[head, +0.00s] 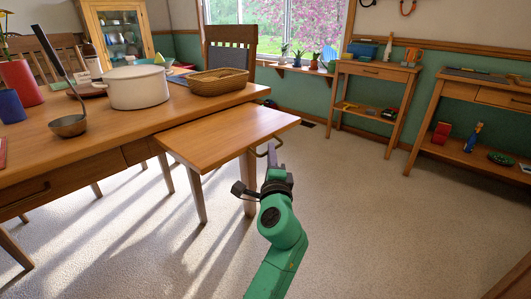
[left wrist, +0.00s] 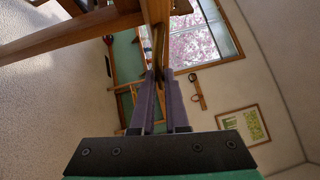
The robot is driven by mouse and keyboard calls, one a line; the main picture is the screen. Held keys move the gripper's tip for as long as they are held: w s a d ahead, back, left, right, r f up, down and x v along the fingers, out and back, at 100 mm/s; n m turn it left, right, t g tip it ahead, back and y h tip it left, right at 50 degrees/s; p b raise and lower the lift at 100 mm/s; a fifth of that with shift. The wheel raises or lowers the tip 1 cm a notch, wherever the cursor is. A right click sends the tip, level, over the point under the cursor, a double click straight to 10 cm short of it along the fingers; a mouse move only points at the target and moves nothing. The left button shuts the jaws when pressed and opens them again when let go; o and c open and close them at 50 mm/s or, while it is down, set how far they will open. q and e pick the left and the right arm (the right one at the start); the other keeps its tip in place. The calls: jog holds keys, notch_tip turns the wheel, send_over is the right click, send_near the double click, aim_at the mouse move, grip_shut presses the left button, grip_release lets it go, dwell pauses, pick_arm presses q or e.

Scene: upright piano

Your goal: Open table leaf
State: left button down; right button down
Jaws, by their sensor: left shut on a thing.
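The wooden table (head: 75,135) stands at the left. Its table leaf (head: 225,137) is a flat wooden panel that sticks out from the table's right side, slightly below the main top. A small brass-coloured handle (head: 259,150) is at the leaf's outer edge. My left gripper (head: 272,150) is at this handle and is shut on it. In the left wrist view, its two purple-grey fingers (left wrist: 159,76) close around a narrow brown piece, with wooden table parts (left wrist: 70,35) above. The exact contact is small and partly hidden. My right gripper is not in view.
On the tabletop are a white pot (head: 137,88), a wicker basket (head: 220,82), a ladle (head: 68,124) and a red vase (head: 20,84). A side table (head: 375,75) and a desk (head: 470,85) stand along the back wall. The carpet (head: 370,210) to the right is clear.

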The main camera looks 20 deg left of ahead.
pick_arm(q)
jog(key=c, duration=1.2)
grip_release()
jog(key=v, duration=1.4)
jog(key=shift+s+d, duration=0.15)
jog(key=shift+s, duration=0.15)
